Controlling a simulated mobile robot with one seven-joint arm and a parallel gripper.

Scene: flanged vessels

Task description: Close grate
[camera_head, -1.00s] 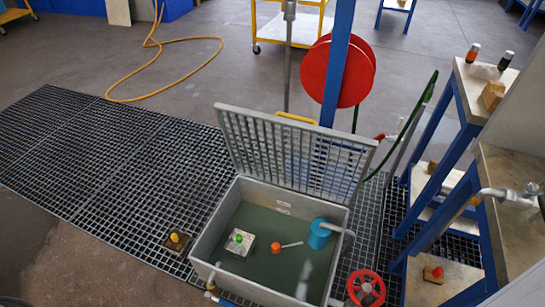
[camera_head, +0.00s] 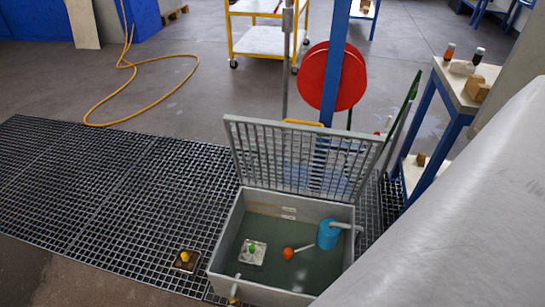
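The grate (camera_head: 300,158) is a grey barred lid, tilted up and standing open at the back edge of a grey open-topped tank (camera_head: 222,233). A yellow handle (camera_head: 304,123) shows at its top edge. Inside the tank are greenish water, a blue cylinder (camera_head: 328,235) with a grey pipe, an orange float (camera_head: 288,253) and a pale block with a green knob (camera_head: 252,252). My gripper is not in view. A large pale surface, which I take for my own arm, fills the lower right and hides the tank's right front corner.
A blue post (camera_head: 336,60) and red hose reel (camera_head: 318,80) stand right behind the grate. A blue-legged bench (camera_head: 470,95) stands at right. A small block with a yellow knob (camera_head: 185,260) sits on the floor grating (camera_head: 110,190) left of the tank. An orange hose (camera_head: 100,105) lies behind.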

